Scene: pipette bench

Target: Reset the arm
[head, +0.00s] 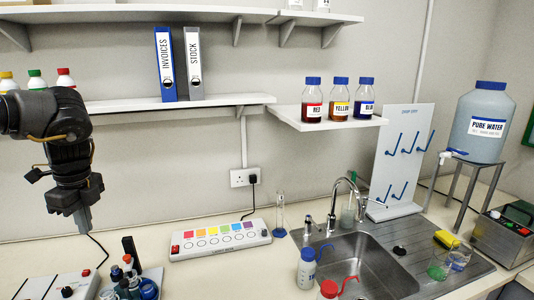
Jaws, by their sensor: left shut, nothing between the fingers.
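My left arm comes in from the left in the head view, and its gripper (84,219) points down above the left part of the bench. The gripper is shut with nothing in it. It hangs in the air behind a group of small bottles (130,284), apart from them. My right gripper is not in view.
A strip with coloured squares (220,240) lies on the bench. A sink (358,262) with a tap is to its right, with two wash bottles (306,270) (328,290) at its front left. A drying rack (402,160) and a water tank (482,125) stand at right. Shelves (180,103) hold bottles and binders.

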